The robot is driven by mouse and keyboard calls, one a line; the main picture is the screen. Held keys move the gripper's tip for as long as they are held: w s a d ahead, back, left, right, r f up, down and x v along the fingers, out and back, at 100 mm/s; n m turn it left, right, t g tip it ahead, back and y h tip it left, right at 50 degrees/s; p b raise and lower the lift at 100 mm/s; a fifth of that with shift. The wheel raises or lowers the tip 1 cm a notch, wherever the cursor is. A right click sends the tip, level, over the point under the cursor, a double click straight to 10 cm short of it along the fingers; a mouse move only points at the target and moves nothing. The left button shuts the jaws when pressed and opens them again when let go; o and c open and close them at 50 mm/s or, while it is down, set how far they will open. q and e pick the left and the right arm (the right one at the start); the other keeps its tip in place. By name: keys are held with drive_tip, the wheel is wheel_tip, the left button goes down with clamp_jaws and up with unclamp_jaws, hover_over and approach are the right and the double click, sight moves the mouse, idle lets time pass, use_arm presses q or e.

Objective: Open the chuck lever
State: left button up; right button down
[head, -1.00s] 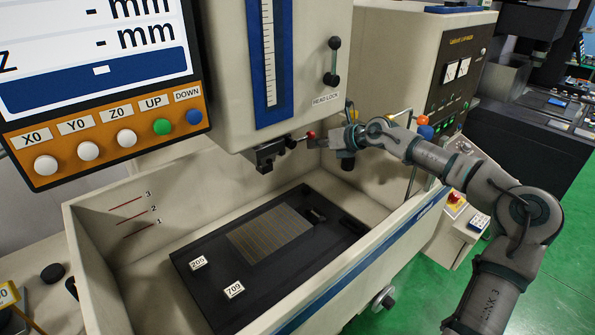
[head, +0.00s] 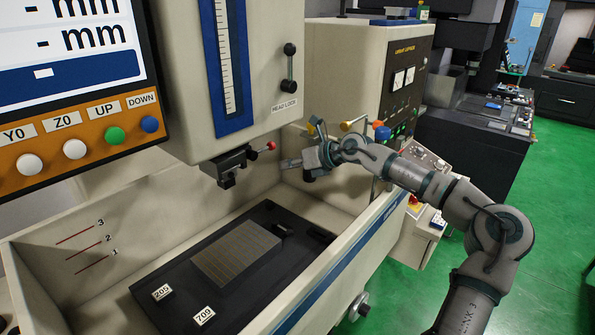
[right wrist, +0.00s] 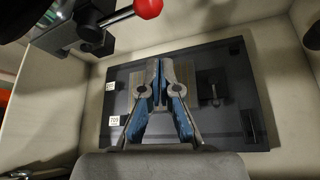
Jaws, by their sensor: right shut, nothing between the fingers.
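The chuck (head: 232,169) is a dark block under the machine head. Its lever (head: 263,149) is a short rod ending in a red ball, pointing right. In the right wrist view the lever's red ball (right wrist: 148,8) is at the top, with the dark chuck (right wrist: 72,30) to its left. My right gripper (head: 287,164) is just right of and slightly below the red ball, apart from it. In the right wrist view its blue-sided fingers (right wrist: 159,75) are together, with nothing between them. My left gripper is not in view.
Below is the tank with a dark worktable (head: 185,298), a grey plate (head: 236,254) and labels 205 and 709. The tank's front wall (head: 335,262) runs under my right arm. A control panel (head: 75,130) is at left, a head lock lever (head: 289,68) above.

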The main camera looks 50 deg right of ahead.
drive_tip(key=v, duration=0.2)
drive_tip(key=b+v, duration=0.1)
drive_tip(key=v, duration=0.2)
drive_tip(key=shift+s+d+f, duration=0.1)
drive_tip(key=shift+s, duration=0.35)
drive_tip(key=shift+a, duration=0.55)
drive_tip(key=shift+d, duration=0.1)
